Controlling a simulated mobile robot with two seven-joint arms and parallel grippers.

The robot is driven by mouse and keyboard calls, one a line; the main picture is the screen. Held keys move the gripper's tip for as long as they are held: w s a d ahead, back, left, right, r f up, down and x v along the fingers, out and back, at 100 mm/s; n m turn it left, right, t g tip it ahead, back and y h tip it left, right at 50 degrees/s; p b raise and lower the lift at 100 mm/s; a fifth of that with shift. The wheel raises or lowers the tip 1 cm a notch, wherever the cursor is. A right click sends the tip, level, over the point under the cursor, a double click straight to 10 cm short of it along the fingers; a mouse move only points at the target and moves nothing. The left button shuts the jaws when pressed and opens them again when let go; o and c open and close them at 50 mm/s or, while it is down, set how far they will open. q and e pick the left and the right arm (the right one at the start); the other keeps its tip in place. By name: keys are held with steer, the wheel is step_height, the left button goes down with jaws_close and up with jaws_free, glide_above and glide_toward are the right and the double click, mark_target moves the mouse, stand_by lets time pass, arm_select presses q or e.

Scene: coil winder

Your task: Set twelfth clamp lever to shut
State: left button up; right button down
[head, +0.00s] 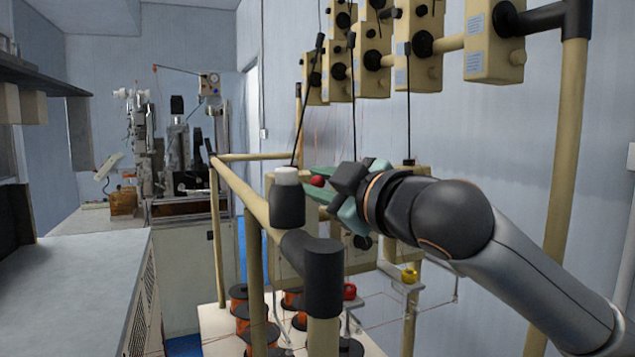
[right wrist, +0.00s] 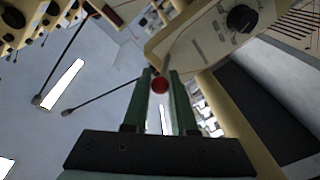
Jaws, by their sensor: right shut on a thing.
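My right gripper (head: 320,186) reaches in from the right with its green fingers around a small red ball (head: 317,181), which looks like the knob of a clamp lever. In the right wrist view the red ball (right wrist: 159,85) sits between the tips of the green fingers (right wrist: 160,88), and the gripper is shut on it. The lever's stem is largely hidden by the fingers, so its exact angle cannot be told. A cream box (right wrist: 215,30) with a black knob is just beyond the fingertips. My left gripper is not in view.
Several cream boxes with black knobs (head: 497,42) hang on the rack above. A black and white post cap (head: 287,200) and a cream rail (head: 237,190) stand close left of the gripper. Orange wire spools (head: 240,310) sit below. A grey bench (head: 75,290) is at left.

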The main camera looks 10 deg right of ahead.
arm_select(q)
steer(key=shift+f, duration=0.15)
